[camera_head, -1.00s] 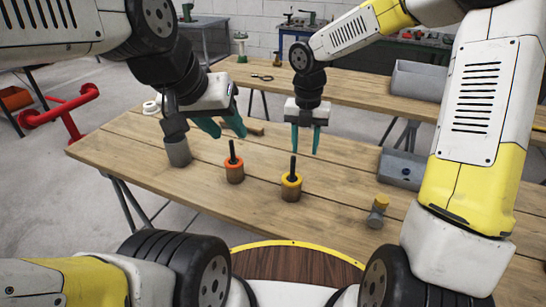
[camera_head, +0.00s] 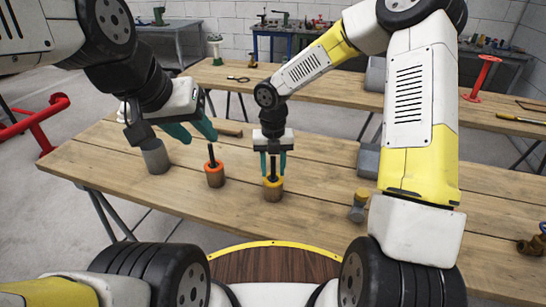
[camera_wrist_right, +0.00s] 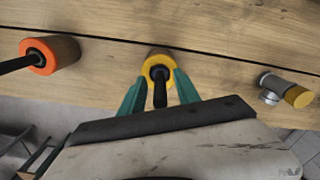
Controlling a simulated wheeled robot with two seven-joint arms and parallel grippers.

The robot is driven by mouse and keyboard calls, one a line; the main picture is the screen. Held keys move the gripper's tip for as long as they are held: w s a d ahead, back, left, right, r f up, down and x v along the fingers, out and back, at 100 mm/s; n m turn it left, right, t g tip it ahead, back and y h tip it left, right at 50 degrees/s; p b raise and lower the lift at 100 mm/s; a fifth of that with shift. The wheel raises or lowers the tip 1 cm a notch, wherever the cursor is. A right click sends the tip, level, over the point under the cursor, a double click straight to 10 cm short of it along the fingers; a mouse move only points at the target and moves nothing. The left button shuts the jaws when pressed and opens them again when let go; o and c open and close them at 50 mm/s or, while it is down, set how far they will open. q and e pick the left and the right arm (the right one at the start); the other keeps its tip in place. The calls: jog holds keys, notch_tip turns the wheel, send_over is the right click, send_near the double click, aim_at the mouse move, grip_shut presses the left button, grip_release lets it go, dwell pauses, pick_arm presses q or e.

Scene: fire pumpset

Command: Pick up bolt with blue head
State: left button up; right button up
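I see no bolt with a blue head in either view. A grey-brown cylinder with a yellow top (camera_head: 273,190) stands on the table, with a black rod (camera_head: 272,165) rising from it. My right gripper (camera_head: 273,172) is lowered over it, fingers open on either side of the rod. In the right wrist view, gaps show between the fingers and the rod (camera_wrist_right: 160,92). A similar cylinder with an orange top (camera_head: 214,174) and black rod stands to the left. My left gripper (camera_head: 193,131) is open and empty, above and left of that cylinder.
A small metal fitting with a yellow cap (camera_head: 359,206) lies right of the yellow-topped cylinder. A grey box (camera_head: 368,160) is behind it. The wooden table's (camera_head: 110,180) front left is clear.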

jog(key=shift+c, duration=0.5)
grip_shut()
jog(key=shift+r, duration=0.2)
